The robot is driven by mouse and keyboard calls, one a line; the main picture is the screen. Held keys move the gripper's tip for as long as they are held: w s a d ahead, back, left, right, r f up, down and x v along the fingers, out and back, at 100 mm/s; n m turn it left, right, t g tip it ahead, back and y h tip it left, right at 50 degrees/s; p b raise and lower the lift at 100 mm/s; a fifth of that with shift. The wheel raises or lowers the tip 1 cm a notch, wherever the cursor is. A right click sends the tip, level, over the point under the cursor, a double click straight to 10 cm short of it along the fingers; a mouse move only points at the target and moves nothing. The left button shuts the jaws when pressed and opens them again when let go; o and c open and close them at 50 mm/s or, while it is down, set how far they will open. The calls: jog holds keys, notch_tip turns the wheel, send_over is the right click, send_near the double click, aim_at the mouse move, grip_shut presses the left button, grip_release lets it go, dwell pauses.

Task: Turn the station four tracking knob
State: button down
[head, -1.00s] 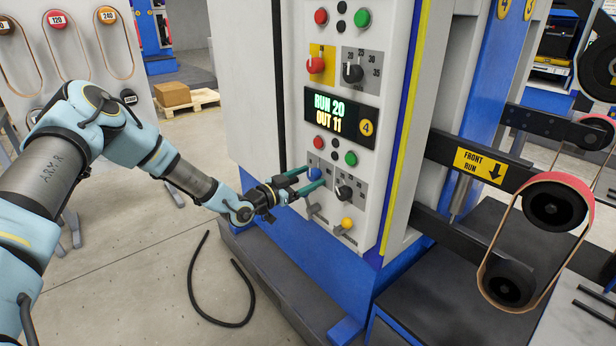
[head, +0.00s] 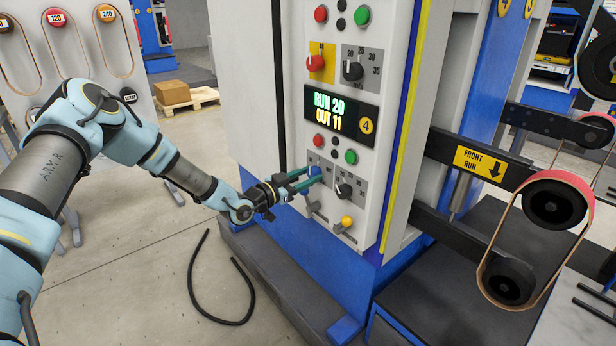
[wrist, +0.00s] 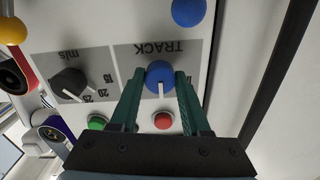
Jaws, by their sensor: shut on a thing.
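The blue tracking knob (wrist: 159,75) sits on a grey plate marked TRACK, which appears upside down in the wrist view. Its white pointer line points toward the bottom of that view. My gripper (wrist: 160,82) has its two green fingers on either side of the knob, shut on it. In the head view, my gripper (head: 315,176) reaches the lower left of the station four panel (head: 372,203). The fingers hide part of the knob and its plate there.
A black speed knob (head: 344,190) is beside it, with red (head: 319,141) and green (head: 351,157) buttons above. A yellow-ended lever (head: 346,222) and a blue ball (wrist: 188,12) are close by. The display (head: 340,113) reads RUN 20, OUT 11.

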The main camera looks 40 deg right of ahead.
jog(key=n+b, duration=0.2)
jog(key=b, duration=0.1)
jog(key=shift+f, duration=0.35)
jog(key=shift+r+n+b, duration=0.1)
jog(key=shift+n+b, duration=0.9)
jog(key=shift+b, duration=0.15)
jog(key=shift+r+n+b, duration=0.25)
jog(key=shift+n+b, duration=0.05)
jog(key=shift+n, duration=0.5)
jog(key=shift+c, duration=1.8)
grip_release()
jog(key=shift+a, duration=0.1)
jog(key=a+b, duration=0.2)
jog(key=a, duration=0.8)
jog(key=shift+w+a+b, duration=0.15)
jog(key=shift+a+b, duration=0.15)
jog(key=shift+a, duration=0.05)
